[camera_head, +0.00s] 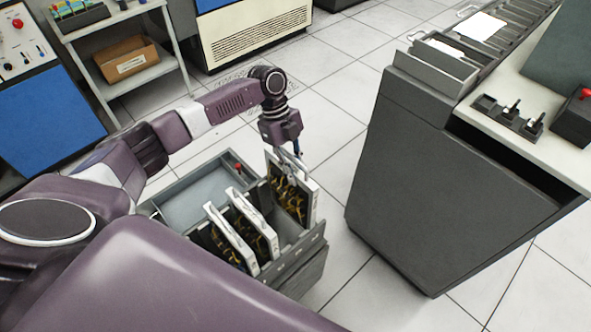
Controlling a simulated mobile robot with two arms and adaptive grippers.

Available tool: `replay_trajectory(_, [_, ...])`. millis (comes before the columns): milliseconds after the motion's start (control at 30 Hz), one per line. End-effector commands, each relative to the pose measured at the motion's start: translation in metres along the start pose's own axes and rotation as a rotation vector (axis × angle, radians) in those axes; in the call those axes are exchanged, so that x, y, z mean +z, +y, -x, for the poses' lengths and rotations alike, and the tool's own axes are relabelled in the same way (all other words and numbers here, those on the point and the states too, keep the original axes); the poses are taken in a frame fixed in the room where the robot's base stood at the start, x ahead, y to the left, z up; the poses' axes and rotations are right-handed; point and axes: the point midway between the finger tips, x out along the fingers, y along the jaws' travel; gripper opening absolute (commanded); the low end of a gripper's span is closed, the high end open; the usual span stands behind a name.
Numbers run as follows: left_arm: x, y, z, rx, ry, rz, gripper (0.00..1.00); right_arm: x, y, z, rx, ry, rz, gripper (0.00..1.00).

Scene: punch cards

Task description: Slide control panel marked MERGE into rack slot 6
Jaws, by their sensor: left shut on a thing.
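My left gripper (292,147) is shut on the top of a control panel (291,192), a pale-framed plate with dark, yellow-wired innards. The panel is upright at the right end of a grey crate (311,241) and stands higher than the others. I cannot tell whether its lower edge is clear of the crate. Two similar panels, one in the middle (264,224) and one nearer me (230,237), stand in the crate with handles up. I cannot read MERGE or any other marking. No numbered rack slot can be made out. My right gripper is out of view.
A dark grey machine (440,180) with a pale top stands at right, with a switch box (508,115) on it. Tiled floor (345,150) lies clear between it and the crate. A shelf cart (140,75) with a cardboard box (127,60) and blue cabinets stand behind.

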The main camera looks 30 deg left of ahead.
Motion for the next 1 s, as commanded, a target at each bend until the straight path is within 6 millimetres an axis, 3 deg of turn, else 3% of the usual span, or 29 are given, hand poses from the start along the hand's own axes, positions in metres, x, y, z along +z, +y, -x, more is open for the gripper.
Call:
replay_trajectory(700, [0.012, -0.003, -0.030, -0.007, 0.002, -0.003, 0.00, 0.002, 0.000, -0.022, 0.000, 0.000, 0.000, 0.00])
replay_trajectory(1000, [0.013, -0.003, -0.032, -0.008, 0.002, -0.003, 0.00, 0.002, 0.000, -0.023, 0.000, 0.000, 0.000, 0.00])
